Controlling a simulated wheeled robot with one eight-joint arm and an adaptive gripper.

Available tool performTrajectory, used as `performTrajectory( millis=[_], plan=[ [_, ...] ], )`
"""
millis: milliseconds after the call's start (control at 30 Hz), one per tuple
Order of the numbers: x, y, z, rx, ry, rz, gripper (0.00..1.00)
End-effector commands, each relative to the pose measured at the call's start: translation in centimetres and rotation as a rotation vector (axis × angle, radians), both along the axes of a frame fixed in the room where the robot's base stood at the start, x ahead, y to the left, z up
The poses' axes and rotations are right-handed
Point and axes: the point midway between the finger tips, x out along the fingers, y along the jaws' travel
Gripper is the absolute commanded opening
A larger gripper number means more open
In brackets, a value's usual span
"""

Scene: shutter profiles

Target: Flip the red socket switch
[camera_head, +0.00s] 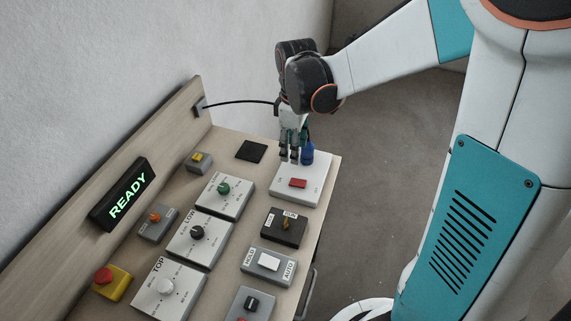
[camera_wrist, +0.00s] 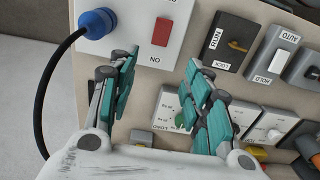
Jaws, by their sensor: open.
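The red socket switch (camera_head: 298,183) is a small red rocker on a white socket panel (camera_head: 316,190), near the right edge of the bench. In the wrist view the red switch (camera_wrist: 162,32) is upright at top centre, with black lettering below it. Which way the rocker is tipped I cannot tell. A blue plug (camera_head: 307,153) stands in the same panel and also shows in the wrist view (camera_wrist: 97,23). My gripper (camera_head: 289,157) is open and empty, pointing down over the panel's far end, beside the plug. In the wrist view my teal fingers (camera_wrist: 160,62) are spread apart, short of the switch.
A black cable (camera_wrist: 50,80) runs from the plug. A black key-switch box (camera_head: 284,228), a grey box with a white rocker (camera_head: 268,261) and several knob panels crowd the bench. A lit READY display (camera_head: 122,194) stands at the back. A dark square pad (camera_head: 251,151) lies flat.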

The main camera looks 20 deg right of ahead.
Motion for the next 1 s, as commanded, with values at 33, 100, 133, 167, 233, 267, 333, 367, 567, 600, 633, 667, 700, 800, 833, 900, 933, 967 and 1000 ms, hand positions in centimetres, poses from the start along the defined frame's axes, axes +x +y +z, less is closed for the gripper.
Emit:
performTrajectory(
  millis=[33, 100, 133, 167, 233, 267, 333, 367, 567, 600, 633, 667, 700, 800, 833, 900, 933, 967, 1000],
  plan=[
    [0.0, 0.0, -0.9, 0.000, 0.000, -0.001, 0.45],
    [0.0, 0.0, -2.0, 0.000, 0.000, -0.001, 0.45],
    [0.0, 0.0, -2.6, 0.000, -0.001, -0.001, 0.45],
    [0.0, 0.0, -3.2, 0.000, -0.001, -0.002, 0.45],
    [0.0, 0.0, -4.6, 0.000, -0.001, -0.002, 0.45],
    [0.0, 0.0, -5.2, 0.000, -0.001, -0.002, 0.45],
    [0.0, 0.0, -6.6, 0.000, -0.001, -0.002, 0.45],
    [0.0, 0.0, -7.2, 0.000, -0.001, -0.002, 0.45],
    [0.0, 0.0, -10.6, 0.000, -0.001, -0.003, 0.45],
    [0.0, 0.0, -11.1, 0.000, -0.001, -0.003, 0.45],
    [0.0, 0.0, -11.5, 0.000, -0.001, -0.003, 0.45],
    [0.0, 0.0, -11.8, 0.000, -0.001, -0.003, 0.45],
    [0.0, 0.0, -12.1, 0.000, -0.001, -0.003, 0.45],
    [0.0, 0.0, -12.7, 0.000, -0.001, -0.003, 0.45],
    [0.0, 0.0, -12.8, 0.000, -0.001, -0.003, 0.45],
    [0.0, 0.0, -12.9, 0.000, -0.001, -0.003, 0.45],
    [0.0, 0.0, -12.9, 0.000, -0.001, -0.003, 0.45],
    [0.0, 0.0, -12.9, 0.000, -0.001, -0.003, 0.45],
    [0.0, 0.0, -12.9, 0.000, -0.001, -0.003, 0.45]
  ],
)
